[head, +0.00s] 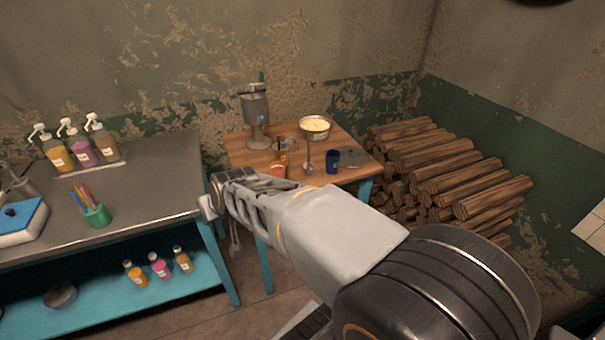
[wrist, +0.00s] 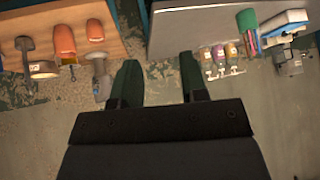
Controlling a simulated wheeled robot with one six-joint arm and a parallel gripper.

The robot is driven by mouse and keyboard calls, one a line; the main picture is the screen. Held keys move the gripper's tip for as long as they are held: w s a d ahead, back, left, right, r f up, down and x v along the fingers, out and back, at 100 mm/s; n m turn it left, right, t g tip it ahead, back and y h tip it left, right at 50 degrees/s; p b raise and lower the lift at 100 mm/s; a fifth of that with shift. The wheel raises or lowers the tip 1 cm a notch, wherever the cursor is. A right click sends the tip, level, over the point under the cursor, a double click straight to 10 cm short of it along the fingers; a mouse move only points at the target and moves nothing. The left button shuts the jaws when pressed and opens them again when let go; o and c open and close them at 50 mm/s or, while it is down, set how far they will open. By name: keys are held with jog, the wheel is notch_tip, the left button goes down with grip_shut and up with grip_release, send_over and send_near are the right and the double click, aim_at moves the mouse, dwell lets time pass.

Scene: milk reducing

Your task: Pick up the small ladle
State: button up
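I cannot pick out a small ladle with certainty in either view. In the head view, thin greyish utensils (head: 234,238) hang at the left side of the small wooden table, partly hidden behind my arm; they are too small to tell whether one is the ladle. My gripper (wrist: 160,80) is open in the wrist view, with nothing between its two dark fingers. In the head view my arm reaches left, its end in front of the gap between the wooden table (head: 248,148) and the metal counter (head: 150,185).
The wooden table holds a grey dispenser (head: 257,118), a raised bowl of pale contents (head: 314,126), a blue cup (head: 333,161) and orange cups. The counter carries pump bottles (head: 82,148) and a green pen cup (head: 97,214). Stacked logs (head: 440,170) fill the right corner.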

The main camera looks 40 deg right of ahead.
jog(key=w+d+f+m+t+h+b, duration=0.2)
jog(key=w+d+f+m+t+h, duration=0.15)
jog(key=w+d, duration=0.5)
jog(key=m+g+h+b, duration=0.3)
jog(key=m+h+b, duration=0.3)
jog(key=h, duration=0.6)
send_near(308, 150)
jog(key=shift+m+g+h, duration=0.25)
jog(key=shift+m+h, duration=0.1)
jog(key=shift+m, duration=0.4)
jog(key=p+x, duration=0.1)
jog(key=x, duration=0.3)
jog(key=shift+w+f+p, duration=0.2)
jog(key=shift+w+p, duration=0.15)
jog(key=shift+p, duration=0.05)
jog(key=shift+p+x, duration=0.5)
jog(key=shift+x, duration=2.55)
jog(key=shift+s, duration=0.1)
jog(key=shift+r, duration=0.1)
grip_shut()
